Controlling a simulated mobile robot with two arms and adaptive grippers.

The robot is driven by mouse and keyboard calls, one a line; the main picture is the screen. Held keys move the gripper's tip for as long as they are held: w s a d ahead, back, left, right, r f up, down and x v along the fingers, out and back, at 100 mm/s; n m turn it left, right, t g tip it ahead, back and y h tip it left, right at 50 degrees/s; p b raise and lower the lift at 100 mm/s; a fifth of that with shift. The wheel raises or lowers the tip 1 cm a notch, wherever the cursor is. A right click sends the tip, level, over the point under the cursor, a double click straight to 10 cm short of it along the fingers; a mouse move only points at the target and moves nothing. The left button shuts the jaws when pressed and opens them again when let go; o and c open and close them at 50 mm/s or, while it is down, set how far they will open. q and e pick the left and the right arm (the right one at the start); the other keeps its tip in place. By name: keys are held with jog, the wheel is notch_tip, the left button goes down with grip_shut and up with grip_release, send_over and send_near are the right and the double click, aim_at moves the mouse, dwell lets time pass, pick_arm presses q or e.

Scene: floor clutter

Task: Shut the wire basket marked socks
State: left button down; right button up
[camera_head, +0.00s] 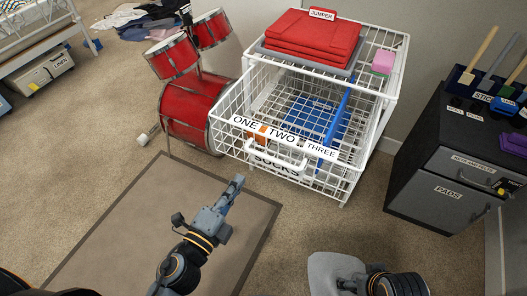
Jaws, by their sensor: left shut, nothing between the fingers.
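The white wire basket marked socks (275,165) is pulled out of a white wire frame (385,92), towards me. Its front carries a white handle and a SOCKS label, partly covered by the handle, with ONE, TWO and THREE labels along the top. A blue divider (335,120) and an orange item show inside. My left gripper (237,182) is shut and empty, in front of the basket's lower left, apart from it in the picture. My right arm (385,285) shows at the bottom edge; I cannot make out its fingers.
Folded red jumpers (312,38) lie on the frame's top beside a pink item (383,62). Red drums (190,110) stand close at left. A dark cabinet marked PADS (440,190) stands at right. A brown mat (150,215) covers the floor in front.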

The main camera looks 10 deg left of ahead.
pick_arm(q)
jog(key=p, duration=0.2)
send_near(267, 137)
jog(key=x, duration=0.6)
jog(key=shift+w+f+p, duration=0.1)
jog(key=shift+p, duration=0.3)
jog(key=shift+w+d, duration=0.15)
jog(key=shift+w, duration=0.25)
pick_arm(e)
notch_tip(267, 137, down, 10)
jog(key=shift+a+g, duration=0.15)
jog(key=shift+g, duration=0.15)
jog(key=shift+f, duration=0.1)
